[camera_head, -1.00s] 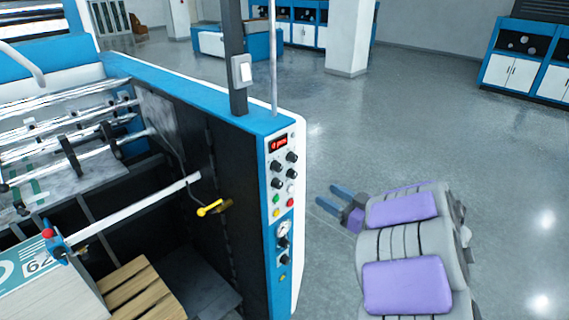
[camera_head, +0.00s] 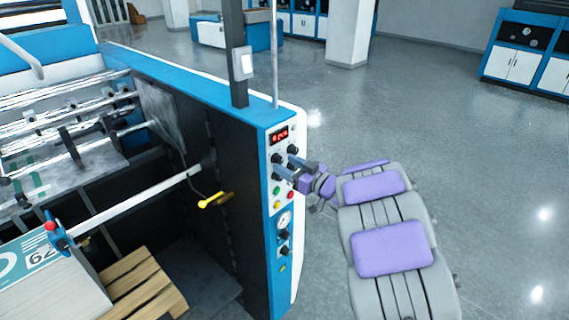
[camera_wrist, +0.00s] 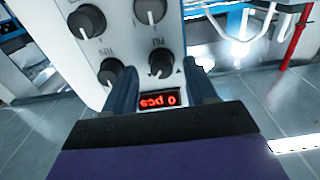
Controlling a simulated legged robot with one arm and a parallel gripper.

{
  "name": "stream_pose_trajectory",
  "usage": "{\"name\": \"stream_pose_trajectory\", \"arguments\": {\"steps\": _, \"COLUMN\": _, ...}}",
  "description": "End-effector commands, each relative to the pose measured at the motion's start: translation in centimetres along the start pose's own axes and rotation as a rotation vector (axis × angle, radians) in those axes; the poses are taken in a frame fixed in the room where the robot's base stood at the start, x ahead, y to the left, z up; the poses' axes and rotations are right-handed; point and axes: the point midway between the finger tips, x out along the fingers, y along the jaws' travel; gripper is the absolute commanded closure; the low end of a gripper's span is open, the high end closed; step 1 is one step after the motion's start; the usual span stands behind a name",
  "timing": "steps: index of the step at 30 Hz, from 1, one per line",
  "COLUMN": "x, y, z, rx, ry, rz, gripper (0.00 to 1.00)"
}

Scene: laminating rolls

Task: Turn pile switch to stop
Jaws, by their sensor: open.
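The control panel (camera_head: 270,215) is on the narrow end of the blue and white machine. It carries several black knobs below a red digital display (camera_head: 279,135). In the wrist view the panel appears upside down, and the display (camera_wrist: 159,98) reads "0 pcs". A dark knob (camera_wrist: 160,65) shows between the fingertips, another knob (camera_wrist: 110,72) lies left of them, and two more lie farther up. Small labels are near the knobs, but I cannot tell which knob is the pile switch. My gripper (camera_head: 299,170) is open in front of the knobs; contact is not clear.
Green, red and yellow buttons (camera_head: 277,204) and a round gauge (camera_head: 284,219) are lower on the panel. A dark post with a white box (camera_head: 243,63) rises above it. A yellow-handled lever (camera_head: 210,201) is inside the machine. Open floor (camera_head: 430,130) lies to the right.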

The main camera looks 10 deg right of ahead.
Motion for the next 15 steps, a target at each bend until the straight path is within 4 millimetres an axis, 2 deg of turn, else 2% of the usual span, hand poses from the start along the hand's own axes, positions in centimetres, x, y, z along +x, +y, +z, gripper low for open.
{"name": "stream_pose_trajectory", "arguments": {"steps": 6, "x": 1.6, "y": 0.0, "z": 0.0, "rx": -0.001, "ry": -0.001, "rz": 0.0, "gripper": 0.44}}
{"name": "stream_pose_trajectory", "arguments": {"steps": 15, "x": 1.7, "y": 0.0, "z": -0.1, "rx": -0.002, "ry": -0.001, "rz": 0.001, "gripper": 0.44}}
